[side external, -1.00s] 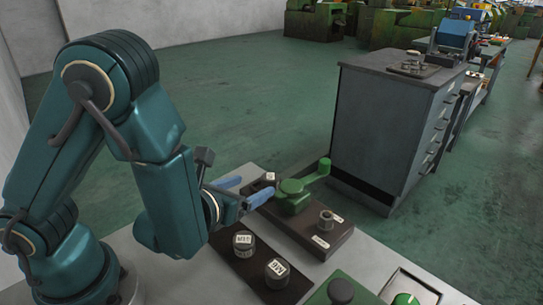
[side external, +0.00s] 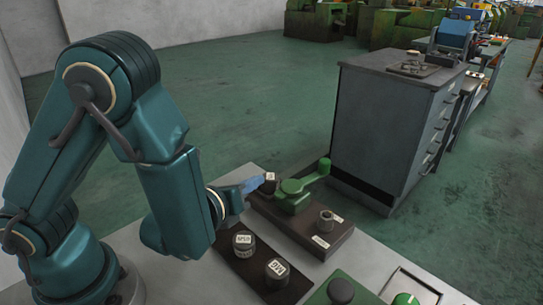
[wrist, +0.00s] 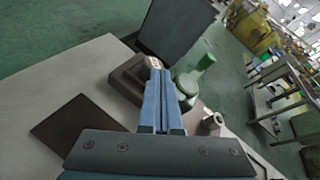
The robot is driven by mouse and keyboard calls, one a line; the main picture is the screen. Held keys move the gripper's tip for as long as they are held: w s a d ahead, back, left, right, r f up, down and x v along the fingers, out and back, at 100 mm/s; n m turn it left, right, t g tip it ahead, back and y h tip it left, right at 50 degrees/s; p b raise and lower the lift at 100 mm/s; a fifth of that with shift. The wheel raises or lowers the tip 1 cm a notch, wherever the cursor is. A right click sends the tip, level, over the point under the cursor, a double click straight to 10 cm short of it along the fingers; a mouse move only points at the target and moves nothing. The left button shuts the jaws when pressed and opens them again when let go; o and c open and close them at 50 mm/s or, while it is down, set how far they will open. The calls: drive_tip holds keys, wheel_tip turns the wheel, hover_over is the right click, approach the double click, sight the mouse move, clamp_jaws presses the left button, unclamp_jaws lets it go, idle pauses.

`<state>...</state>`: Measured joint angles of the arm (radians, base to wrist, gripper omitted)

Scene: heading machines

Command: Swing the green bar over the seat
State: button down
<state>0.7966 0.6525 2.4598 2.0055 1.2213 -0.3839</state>
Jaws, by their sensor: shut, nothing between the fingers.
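The green bar (side external: 305,183) lies on a green hub on a dark brown base. Its raised round end points to the back right, beyond the base's edge. The bar also shows in the wrist view (wrist: 190,80). A grey ring-shaped post (side external: 326,220) stands at the base's near right end; it shows in the wrist view too (wrist: 211,122). A small labelled block (side external: 270,178) is at the base's other end. Labels are too small to tell which is the seat. My gripper (side external: 260,183) is shut and empty, left of the hub, with its blue fingertips (wrist: 157,73) near the labelled block.
A dark plate with two labelled knobs (side external: 277,268) lies in front of the base. A green unit with a black knob (side external: 341,291) and a framed panel are at the near right. A grey cabinet (side external: 380,125) stands close behind the bar's end. Pale tabletop lies left of the base.

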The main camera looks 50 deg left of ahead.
drive_tip(key=d+r+n+t+h, duration=0.1)
drive_tip(key=d+r+n+t, duration=0.1)
drive_tip(key=d+n, duration=1)
drive_tip(key=shift+w+n+t+h, duration=0.25)
drive_tip(key=shift+n+t+h, duration=0.15)
drive_tip(key=shift+n, duration=0.2)
approach(323, 172)
drive_tip(key=w+d+r, duration=0.2)
drive_tip(key=w+d, duration=0.1)
drive_tip(key=shift+w+d+r, duration=0.15)
drive_tip(key=shift+w+d, duration=0.1)
drive_tip(key=shift+w, duration=0.1)
drive_tip(key=shift+w+a+f, duration=0.15)
drive_tip(key=shift+w+a, duration=0.4)
drive_tip(key=shift+a, duration=0.05)
drive_tip(key=shift+w+a+f, duration=0.2)
drive_tip(key=shift+w+a, duration=0.65)
drive_tip(key=shift+a, duration=0.15)
